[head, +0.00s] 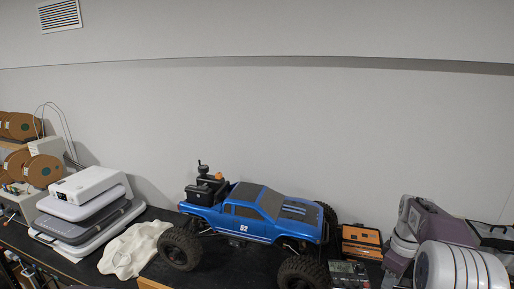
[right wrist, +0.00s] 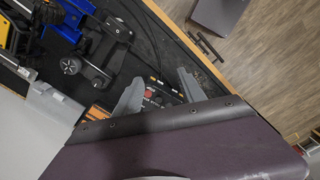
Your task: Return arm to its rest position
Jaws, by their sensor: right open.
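My right arm (head: 430,235) is at the lower right of the head view, with its gripper out of sight there. In the right wrist view the right gripper (right wrist: 160,76) has its two grey fingers spread apart with nothing held between them. A small dark device with a red spot (right wrist: 149,95) shows below, between the fingers; I cannot tell how far. My left arm and gripper are not in view. The blue RC crawler (head: 262,212) stands on its wheels on the black tabletop, left of my right arm; part of it shows at the upper left of the wrist view (right wrist: 64,22).
An orange case (head: 361,240) and a small dark device (head: 349,273) lie between crawler and right arm. A white cloth (head: 132,250), a white layered machine (head: 88,205) and brown spools (head: 42,170) are on the left. The table's wooden edge (right wrist: 185,40) borders open floor (right wrist: 275,60).

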